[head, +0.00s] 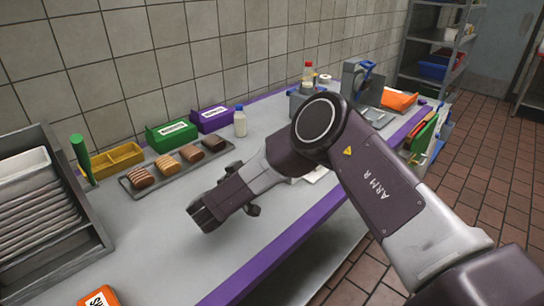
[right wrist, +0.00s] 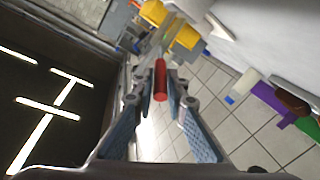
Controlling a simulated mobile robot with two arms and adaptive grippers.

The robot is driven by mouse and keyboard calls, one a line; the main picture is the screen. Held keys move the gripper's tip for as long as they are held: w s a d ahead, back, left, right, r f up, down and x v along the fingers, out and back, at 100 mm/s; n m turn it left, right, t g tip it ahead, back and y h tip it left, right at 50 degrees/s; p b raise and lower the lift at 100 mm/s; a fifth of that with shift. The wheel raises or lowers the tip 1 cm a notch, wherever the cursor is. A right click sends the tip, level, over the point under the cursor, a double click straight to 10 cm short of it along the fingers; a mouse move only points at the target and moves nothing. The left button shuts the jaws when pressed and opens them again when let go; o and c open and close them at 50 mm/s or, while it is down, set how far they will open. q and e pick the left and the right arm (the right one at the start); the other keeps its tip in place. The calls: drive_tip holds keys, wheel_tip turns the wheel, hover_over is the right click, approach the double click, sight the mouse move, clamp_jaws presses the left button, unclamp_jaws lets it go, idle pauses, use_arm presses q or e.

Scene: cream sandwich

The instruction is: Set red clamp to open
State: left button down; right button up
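The red clamp's handle (right wrist: 160,80) shows in the right wrist view as a short red bar with its near end towards the camera. It lies between the fingertips of my right gripper (right wrist: 162,88), which close in against both its sides. The rest of the clamp is unclear beyond the fingers. In the head view my right arm reaches over the table, and neither the red handle nor the right fingertips can be made out there. My left gripper is in neither view.
The grey table (head: 185,262) has a purple front edge. A tray (head: 127,184) of several cream bars lies near the wall. Green (head: 172,134) and purple (head: 210,118) boxes and a blue-capped bottle (head: 240,124) stand behind. Blurred yellow parts (right wrist: 187,38) lie beyond my right fingers.

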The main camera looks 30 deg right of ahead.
drive_tip(key=o, duration=0.4)
drive_tip(key=shift+c, duration=0.2)
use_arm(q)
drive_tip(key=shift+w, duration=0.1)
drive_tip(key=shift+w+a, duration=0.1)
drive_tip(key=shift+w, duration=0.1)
use_arm(e)
drive_tip(key=v, duration=1.2)
